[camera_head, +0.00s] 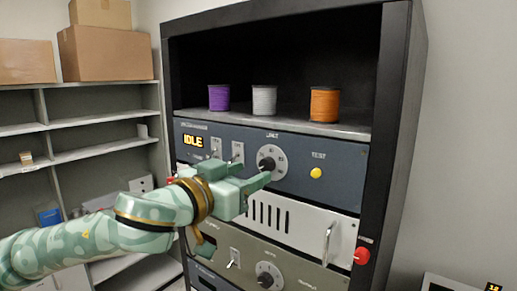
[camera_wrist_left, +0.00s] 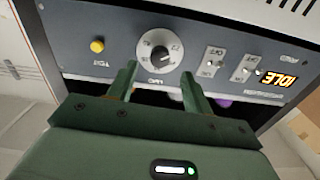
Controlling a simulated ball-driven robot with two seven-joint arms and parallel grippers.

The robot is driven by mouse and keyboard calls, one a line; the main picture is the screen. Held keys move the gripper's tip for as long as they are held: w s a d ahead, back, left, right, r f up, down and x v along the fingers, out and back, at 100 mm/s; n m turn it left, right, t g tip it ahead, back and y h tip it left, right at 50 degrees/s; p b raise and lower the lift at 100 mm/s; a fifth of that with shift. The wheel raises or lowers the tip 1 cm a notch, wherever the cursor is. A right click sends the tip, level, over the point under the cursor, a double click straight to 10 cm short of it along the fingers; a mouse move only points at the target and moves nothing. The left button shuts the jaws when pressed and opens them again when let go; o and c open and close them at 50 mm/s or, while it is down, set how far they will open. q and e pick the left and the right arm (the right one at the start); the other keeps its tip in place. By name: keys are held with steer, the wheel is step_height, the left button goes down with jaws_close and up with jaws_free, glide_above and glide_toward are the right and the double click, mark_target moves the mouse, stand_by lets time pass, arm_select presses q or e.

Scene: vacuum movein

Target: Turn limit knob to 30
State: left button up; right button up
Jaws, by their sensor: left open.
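The limit knob (camera_head: 267,164) is a black dial on a pale round scale, on the blue-grey panel in the head view. In the left wrist view the knob (camera_wrist_left: 160,52) shows upside down, just beyond the fingertips. My left gripper (camera_head: 256,182) is open in front of the panel, slightly below the knob. In the left wrist view its two fingers (camera_wrist_left: 158,72) stand apart on either side of the knob's lower edge, with nothing between them. The scale numbers are too small to read surely. My right gripper is not in view.
The panel has an IDLE display (camera_head: 193,142), toggle switches (camera_head: 237,152) and a yellow TEST button (camera_head: 316,173). Purple, white and orange spools (camera_head: 325,104) stand on the shelf above. A white panel with a handle (camera_head: 328,243) and a second knob (camera_head: 268,275) lie below.

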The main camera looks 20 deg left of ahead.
mark_target(264, 166)
arm_select(q)
steer(key=p+x, duration=0.1)
steer(key=x, duration=0.3)
steer(key=shift+w+d+f, duration=0.1)
steer(key=shift+w+d, duration=0.05)
steer(key=shift+w, duration=0.15)
steer(key=shift+s, duration=0.1)
steer(key=c, duration=1)
steer(key=shift+o, duration=0.2)
